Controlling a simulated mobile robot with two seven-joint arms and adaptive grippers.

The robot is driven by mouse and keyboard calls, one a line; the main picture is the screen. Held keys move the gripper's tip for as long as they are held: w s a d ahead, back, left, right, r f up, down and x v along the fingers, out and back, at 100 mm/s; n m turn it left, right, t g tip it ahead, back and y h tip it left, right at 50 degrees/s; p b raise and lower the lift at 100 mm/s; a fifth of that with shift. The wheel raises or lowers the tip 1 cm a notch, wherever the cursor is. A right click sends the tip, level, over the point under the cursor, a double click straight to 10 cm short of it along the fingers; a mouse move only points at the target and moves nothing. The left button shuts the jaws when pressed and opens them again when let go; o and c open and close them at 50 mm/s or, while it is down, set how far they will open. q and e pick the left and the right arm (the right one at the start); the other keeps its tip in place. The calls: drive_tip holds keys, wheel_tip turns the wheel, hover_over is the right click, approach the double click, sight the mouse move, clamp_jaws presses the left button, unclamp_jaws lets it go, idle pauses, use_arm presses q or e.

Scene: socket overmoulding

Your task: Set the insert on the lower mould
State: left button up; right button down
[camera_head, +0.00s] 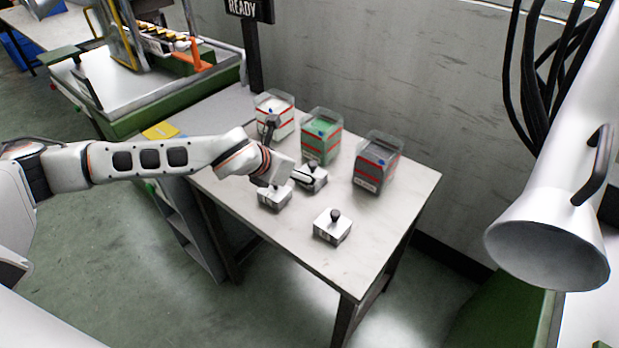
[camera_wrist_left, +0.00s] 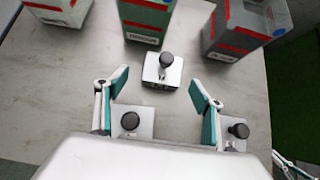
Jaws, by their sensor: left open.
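Three silver blocks with black knobs, which look like the inserts, stand on the pale table: a back block (camera_head: 313,178), a left block (camera_head: 274,197) and a front block (camera_head: 332,230). My left gripper (camera_head: 287,152) is open and empty above the table, close to the back and left blocks. In the left wrist view, the fingers (camera_wrist_left: 161,83) are spread wide, with one block (camera_wrist_left: 162,72) beyond and between their tips. Two other blocks (camera_wrist_left: 130,122) (camera_wrist_left: 235,132) are partly hidden by the gripper. I cannot clearly make out the lower mould.
White (camera_head: 275,112), green (camera_head: 321,140) and grey (camera_head: 376,163) bins line the table's back. A green-based machine (camera_head: 130,85) with an orange part stands at the upper left. A white cone-shaped body (camera_head: 550,235) fills the right side. The table's front right is clear.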

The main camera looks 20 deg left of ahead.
sight(311, 173)
use_arm(q)
drive_tip(key=shift+x, duration=0.95)
drive_tip(key=x, duration=0.4)
drive_tip(key=shift+w+d, duration=0.1)
drive_tip(key=shift+d, duration=0.2)
drive_tip(key=shift+r, duration=0.1)
